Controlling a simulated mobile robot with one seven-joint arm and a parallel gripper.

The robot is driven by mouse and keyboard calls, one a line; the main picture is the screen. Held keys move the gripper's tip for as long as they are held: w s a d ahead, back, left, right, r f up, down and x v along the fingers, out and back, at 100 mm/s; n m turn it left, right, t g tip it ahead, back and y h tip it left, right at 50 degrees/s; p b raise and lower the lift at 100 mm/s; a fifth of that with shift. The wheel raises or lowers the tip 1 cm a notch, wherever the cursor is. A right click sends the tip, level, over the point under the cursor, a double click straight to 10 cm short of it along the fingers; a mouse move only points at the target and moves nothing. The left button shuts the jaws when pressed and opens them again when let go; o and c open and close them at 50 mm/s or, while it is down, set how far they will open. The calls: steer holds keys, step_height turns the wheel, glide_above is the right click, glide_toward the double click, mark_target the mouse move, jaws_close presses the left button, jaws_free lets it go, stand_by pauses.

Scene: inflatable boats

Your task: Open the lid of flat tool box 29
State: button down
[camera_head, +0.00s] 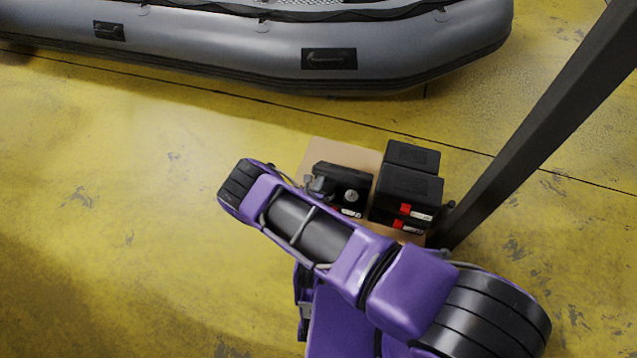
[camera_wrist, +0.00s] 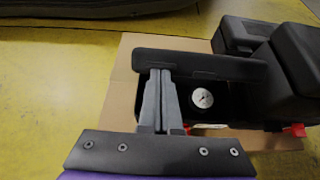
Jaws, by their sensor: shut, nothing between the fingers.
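The flat tool box (camera_head: 355,199) is a black box on a brown board, partly hidden by my arm in the head view. In the wrist view its body (camera_wrist: 232,106) shows a round white gauge inside, and its lid (camera_wrist: 205,66) stands raised along the far side. How far the lid is tilted is hard to tell. My gripper (camera_wrist: 160,72) is shut and empty. Its fingertips overlap the left part of the lid in the wrist view, at or very close to it. In the head view the gripper (camera_head: 318,184) is at the box's left end, partly hidden by my arm.
Black cases (camera_head: 406,190) with red latches stand close on the right of the box. The brown board (camera_head: 322,148) lies under them. A dark post (camera_head: 530,135) rises at right. A grey inflatable boat (camera_head: 230,48) lies behind. The yellow floor at left is clear.

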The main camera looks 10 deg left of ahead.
mark_target(324, 171)
steer(key=shift+w+r, duration=0.1)
steer(key=shift+w+d+r+p, duration=0.1)
steer(key=shift+w+r+p, duration=0.2)
steer(key=shift+w+r, duration=0.45)
steer(key=shift+w, duration=0.25)
steer(key=shift+d, duration=0.1)
steer(key=shift+w+d+r, duration=0.1)
steer(key=shift+w+r, duration=0.15)
steer(key=shift+w, duration=0.25)
steer(key=shift+w+r, duration=0.2)
steer(key=shift+w, duration=0.3)
steer(key=shift+w+r, duration=0.15)
steer(key=shift+w, duration=0.1)
steer(key=shift+d, duration=0.1)
